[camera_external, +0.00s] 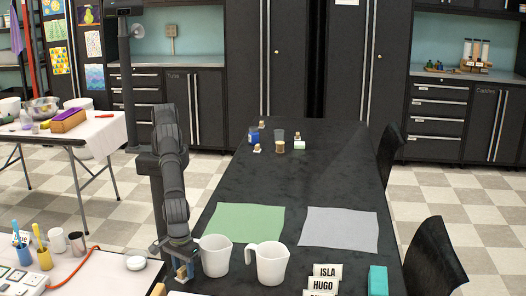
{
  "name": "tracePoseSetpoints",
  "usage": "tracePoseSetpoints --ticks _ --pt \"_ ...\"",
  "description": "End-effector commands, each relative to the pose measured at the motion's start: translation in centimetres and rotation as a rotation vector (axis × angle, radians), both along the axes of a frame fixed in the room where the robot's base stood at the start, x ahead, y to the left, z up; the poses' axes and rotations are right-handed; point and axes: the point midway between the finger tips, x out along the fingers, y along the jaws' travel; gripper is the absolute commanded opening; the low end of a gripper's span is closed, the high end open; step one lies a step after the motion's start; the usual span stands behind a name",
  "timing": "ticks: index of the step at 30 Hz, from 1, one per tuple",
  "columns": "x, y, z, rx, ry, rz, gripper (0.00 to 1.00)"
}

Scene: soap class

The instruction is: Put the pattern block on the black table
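My gripper (181,266) is low at the near left, where the white table meets the near end of the black table (305,185). It points downward. A small tan and blue piece (183,273), possibly the pattern block, shows at its fingertips. The view is too small to tell whether my fingers are closed on it or only around it.
Two white pitchers (216,257) (268,265) stand just right of my gripper. A green sheet (246,222) and a grey sheet (340,229) lie behind them. Name cards (324,284) and a teal box (378,280) are at the near right. The table's middle is clear.

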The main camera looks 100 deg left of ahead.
Motion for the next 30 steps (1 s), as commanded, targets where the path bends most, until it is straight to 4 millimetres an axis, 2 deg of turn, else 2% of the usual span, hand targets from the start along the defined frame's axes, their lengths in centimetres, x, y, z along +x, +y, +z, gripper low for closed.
tracePoseSetpoints --ticks 8,11,21,25,30 --pt "0.0 -0.1 0.8 -0.001 -0.001 0.000 0.39" --pt "0.0 -0.1 2.3 -0.004 -0.002 0.000 0.39" --pt "0.0 -0.1 9.4 -0.003 -0.001 0.000 0.39" --pt "0.0 -0.1 11.2 -0.001 -0.001 0.000 0.39" --pt "0.0 -0.1 12.3 0.000 0.000 0.000 0.39"
